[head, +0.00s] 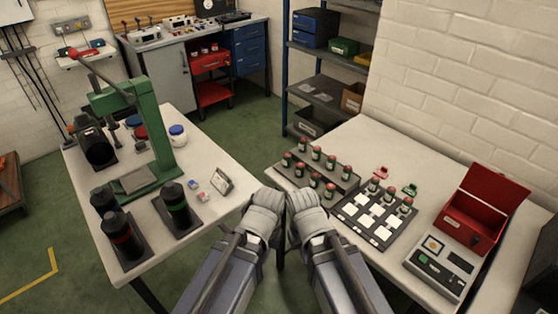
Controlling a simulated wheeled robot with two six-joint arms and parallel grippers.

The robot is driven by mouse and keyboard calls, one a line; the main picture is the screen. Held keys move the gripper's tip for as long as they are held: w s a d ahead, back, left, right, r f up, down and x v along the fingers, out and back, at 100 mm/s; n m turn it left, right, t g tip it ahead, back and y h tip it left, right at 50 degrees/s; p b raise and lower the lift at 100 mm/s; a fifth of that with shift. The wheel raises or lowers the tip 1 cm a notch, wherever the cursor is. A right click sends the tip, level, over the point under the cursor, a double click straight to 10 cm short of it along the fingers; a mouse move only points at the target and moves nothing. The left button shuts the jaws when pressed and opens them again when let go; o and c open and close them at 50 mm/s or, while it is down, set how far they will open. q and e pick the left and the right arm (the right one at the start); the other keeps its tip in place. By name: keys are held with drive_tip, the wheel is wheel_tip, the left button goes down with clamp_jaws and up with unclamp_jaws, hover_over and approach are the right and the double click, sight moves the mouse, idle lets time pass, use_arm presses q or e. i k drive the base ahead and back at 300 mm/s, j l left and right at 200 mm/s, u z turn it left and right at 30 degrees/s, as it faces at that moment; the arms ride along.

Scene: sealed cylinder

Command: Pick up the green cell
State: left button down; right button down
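Several small dark-green cells with reddish tops, such as one (302,144), stand upright in a grey stepped rack (345,184) on the right table. A few similar cells, such as one (405,206), stand on a dark tray (352,226) with white squares. A black cylinder with a green band (177,208) stands on the left table. I cannot tell which of these is the green cell. My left gripper (268,196) and my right gripper (301,197) are side by side between the tables, apart from the cells. Their fingers are too unclear to show whether they are open.
The left table (215,150) holds a green press (157,130), a red-banded black cylinder (122,238) and jars. The right table (380,150) also holds a small red clip, a green clip, an open red box (478,212) and a grey device (440,266). Floor shows between the tables.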

sight(287, 157)
drive_tip(key=z, duration=2.15)
drive_tip(key=k+j, duration=0.95)
drive_tip(key=j, duration=0.1)
